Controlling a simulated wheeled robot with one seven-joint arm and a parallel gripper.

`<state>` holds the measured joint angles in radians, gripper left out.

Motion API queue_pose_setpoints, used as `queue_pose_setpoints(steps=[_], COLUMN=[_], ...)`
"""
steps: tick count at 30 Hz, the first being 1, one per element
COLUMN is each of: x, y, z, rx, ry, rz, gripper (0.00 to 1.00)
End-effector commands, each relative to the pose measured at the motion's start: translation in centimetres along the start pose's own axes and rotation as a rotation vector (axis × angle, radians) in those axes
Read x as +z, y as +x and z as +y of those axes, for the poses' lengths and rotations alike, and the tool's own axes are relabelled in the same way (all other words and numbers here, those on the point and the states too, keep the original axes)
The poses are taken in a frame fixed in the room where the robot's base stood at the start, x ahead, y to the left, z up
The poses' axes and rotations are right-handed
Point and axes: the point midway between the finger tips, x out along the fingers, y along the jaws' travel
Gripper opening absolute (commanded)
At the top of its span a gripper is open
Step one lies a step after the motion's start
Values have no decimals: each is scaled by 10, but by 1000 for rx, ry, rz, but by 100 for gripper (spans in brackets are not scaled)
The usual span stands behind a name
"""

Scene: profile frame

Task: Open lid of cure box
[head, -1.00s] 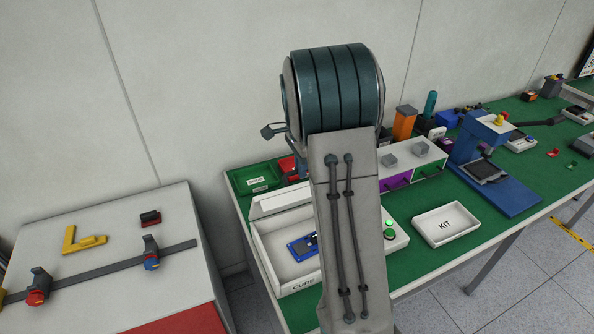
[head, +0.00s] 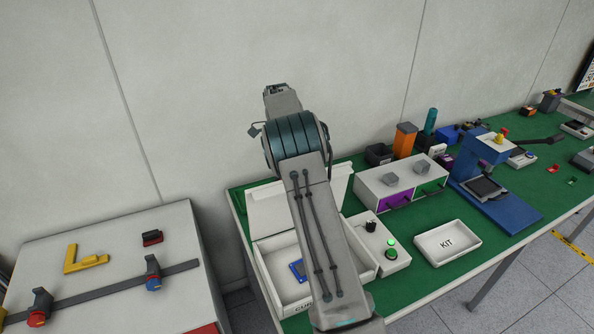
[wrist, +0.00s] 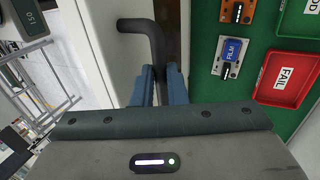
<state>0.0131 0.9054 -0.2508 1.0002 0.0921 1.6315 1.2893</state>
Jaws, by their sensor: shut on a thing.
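The white cure box (head: 266,276) stands on the green bench with its front lettering partly hidden by my arm. Its lid (head: 270,208) is raised and stands up along the box's back edge. A blue part (head: 297,268) lies inside the box, half covered by my arm. In the wrist view, my gripper (wrist: 161,78) has its two blue-grey fingers closed on the dark bent handle (wrist: 140,25), beside a pale panel.
A control box with a lit green button (head: 391,243) sits right of the cure box, then a KIT tray (head: 447,241). A grey drawer unit (head: 402,183) stands behind. In the wrist view, a red FAIL tray (wrist: 289,79) lies at right.

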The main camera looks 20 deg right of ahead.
Motion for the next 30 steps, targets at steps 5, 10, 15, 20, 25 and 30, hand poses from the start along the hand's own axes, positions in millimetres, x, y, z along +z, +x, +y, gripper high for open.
queue_pose_setpoints(steps=[5, 10, 15, 20, 25, 30], x=[2, 5, 6, 6, 6, 6], y=[6, 5, 5, 6, 6, 5], z=[-10, -15, -17, -17, -17, -17], rx=[42, 63, 73, 76, 76, 75], ry=[-5, -8, -9, -10, -9, -9], rz=[3, 3, 2, 1, 0, 1], gripper=[0, 0, 0, 0, 0, 34])
